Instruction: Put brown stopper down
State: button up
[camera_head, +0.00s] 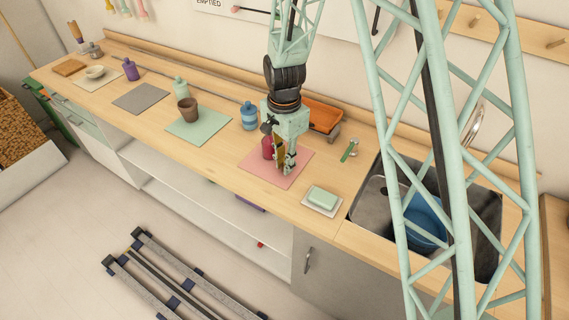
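My gripper (284,168) points down over the pink mat (296,172), right in front of a red bottle (267,148). Its fingertips are low, close to the mat; I cannot tell whether they touch it. An olive-brown patch (280,153) shows between the fingers; I cannot tell whether it is a held stopper or part of the gripper. I cannot clearly make out a brown stopper anywhere. The top of the red bottle is partly hidden by dark gripper parts.
A brown cup (187,109) and a pale green bottle (180,87) stand at the green mat (205,130). A blue bottle (249,116), an orange tray (322,115), a soap dish (321,201) and a sink (373,203) surround the pink mat. The grey mat (141,97) is empty.

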jog(key=shift+f, duration=0.15)
jog(key=o, duration=0.6)
jog(key=shift+r, duration=0.25)
notch_tip(320, 180, up, 12)
jog(key=p, duration=0.1)
dwell(0.5)
dwell(0.8)
